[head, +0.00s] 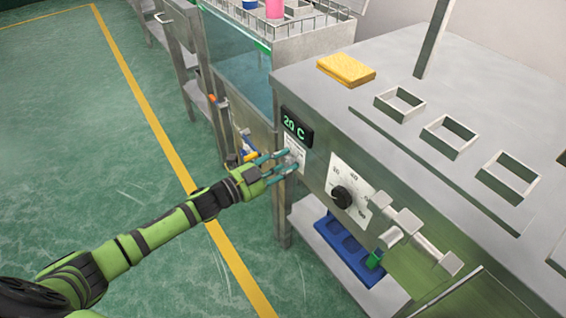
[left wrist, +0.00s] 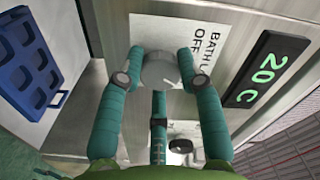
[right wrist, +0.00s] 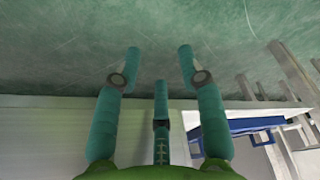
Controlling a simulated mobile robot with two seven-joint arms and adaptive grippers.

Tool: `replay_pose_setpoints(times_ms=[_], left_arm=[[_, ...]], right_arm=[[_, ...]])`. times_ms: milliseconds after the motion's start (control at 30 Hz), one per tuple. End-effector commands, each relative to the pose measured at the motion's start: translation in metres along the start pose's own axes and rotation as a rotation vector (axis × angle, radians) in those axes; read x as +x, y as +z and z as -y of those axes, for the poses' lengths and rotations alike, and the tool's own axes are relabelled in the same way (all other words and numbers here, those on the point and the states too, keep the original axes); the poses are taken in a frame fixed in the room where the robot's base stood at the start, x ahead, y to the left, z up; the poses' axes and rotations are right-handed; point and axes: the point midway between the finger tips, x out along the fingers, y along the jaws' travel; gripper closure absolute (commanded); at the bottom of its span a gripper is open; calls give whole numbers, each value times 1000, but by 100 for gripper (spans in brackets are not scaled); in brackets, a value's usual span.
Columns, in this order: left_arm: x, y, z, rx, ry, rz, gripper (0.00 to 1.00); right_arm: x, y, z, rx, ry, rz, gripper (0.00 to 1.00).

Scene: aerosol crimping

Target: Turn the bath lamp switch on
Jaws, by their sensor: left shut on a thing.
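The bath lamp switch is a grey round knob (left wrist: 160,71) on a white label plate (left wrist: 178,34) in the left wrist view. The plate reads "BATH" and "OFF"; part of its text is hidden by the fingers. My left gripper (left wrist: 160,74) has its teal fingers closed around the knob from both sides. In the head view my left gripper (head: 284,163) is at the bench's front panel, just below the display (head: 297,127) reading 20 C, and largely hides the switch. My right gripper (right wrist: 158,62) is open and empty, facing the green floor.
A blue tray (head: 340,245) lies on the shelf below. Open floor lies left.

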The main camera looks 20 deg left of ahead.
Motion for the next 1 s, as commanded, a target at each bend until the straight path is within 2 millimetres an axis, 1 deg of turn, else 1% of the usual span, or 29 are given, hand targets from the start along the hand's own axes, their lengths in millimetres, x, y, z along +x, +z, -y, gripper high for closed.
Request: replay_pose_setpoints(times_ms=[167,200,233,467,567,667,767,1000], left_arm=[[0,2,0,3,1,4,97],[0,2,0,3,1,5,48],[0,2,0,3,1,4,40],[0,1,0,1,0,2,40],[-1,1,0,1,0,2,40],[-7,1,0,0,1,3,40],[-21,1,-1,0,3,4,40],[-70,1,-1,0,4,5,40]], right_arm=[[0,-1,0,0,0,-1,60],[0,-1,0,0,0,-2,60],[0,-1,0,0,0,-2,60],[0,-2,0,0,0,-4,60],[-1,-6,-1,2,1,-13,60],[-1,-6,-1,2,1,-12,60],[-1,-5,-1,2,1,-10,60],[-1,-3,0,1,1,-7,60]])
